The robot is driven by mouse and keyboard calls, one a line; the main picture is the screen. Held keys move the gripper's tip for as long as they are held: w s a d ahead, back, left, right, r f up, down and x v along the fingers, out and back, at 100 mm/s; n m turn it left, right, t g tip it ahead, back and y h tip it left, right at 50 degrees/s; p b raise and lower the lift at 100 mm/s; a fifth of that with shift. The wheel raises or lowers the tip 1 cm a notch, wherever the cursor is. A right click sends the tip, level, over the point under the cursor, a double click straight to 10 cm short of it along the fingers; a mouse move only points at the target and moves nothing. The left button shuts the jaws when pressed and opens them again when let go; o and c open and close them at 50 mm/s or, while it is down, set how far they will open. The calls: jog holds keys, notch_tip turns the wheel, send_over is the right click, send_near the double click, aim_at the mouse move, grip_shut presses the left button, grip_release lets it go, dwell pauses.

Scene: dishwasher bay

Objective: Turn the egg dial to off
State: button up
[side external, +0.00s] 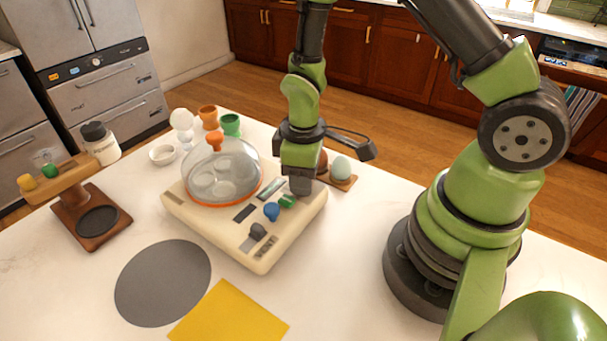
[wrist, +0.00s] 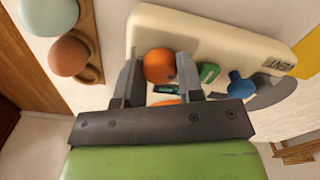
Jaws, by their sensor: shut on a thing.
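The cream egg cooker (side external: 185,213) stands on the white counter, with a row of dials along its right side. A green dial (side external: 287,200), a blue dial (side external: 271,211) and a dark grey dial (side external: 258,231) show there. My gripper (side external: 299,186) points down at the far end of this row. In the wrist view my gripper (wrist: 159,70) is shut on a round orange dial (wrist: 158,64), one finger on each side. The gripper hides this dial in the side view. The green dial (wrist: 208,72) and blue dial (wrist: 240,84) are beside the right finger. I cannot read dial markings.
A clear dome (side external: 215,177) with an orange knob covers the cooker's left part. A wooden holder with a pale egg (side external: 341,167) and a brown egg (wrist: 68,56) is close beside the gripper. Egg cups stand behind. A grey mat (side external: 163,283) and yellow sheet (side external: 230,315) lie in front.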

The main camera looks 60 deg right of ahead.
jog(key=o, duration=0.6)
jog(key=shift+o, duration=0.2)
notch_tip(320, 180, up, 10)
jog(key=s+a+r+m+t+y, duration=0.2)
jog(key=s+r+m+t, duration=0.5)
jog(key=s+r, duration=0.4)
notch_tip(320, 180, up, 5)
jog(key=shift+f+m, duration=0.1)
jog(key=shift+m, duration=0.7)
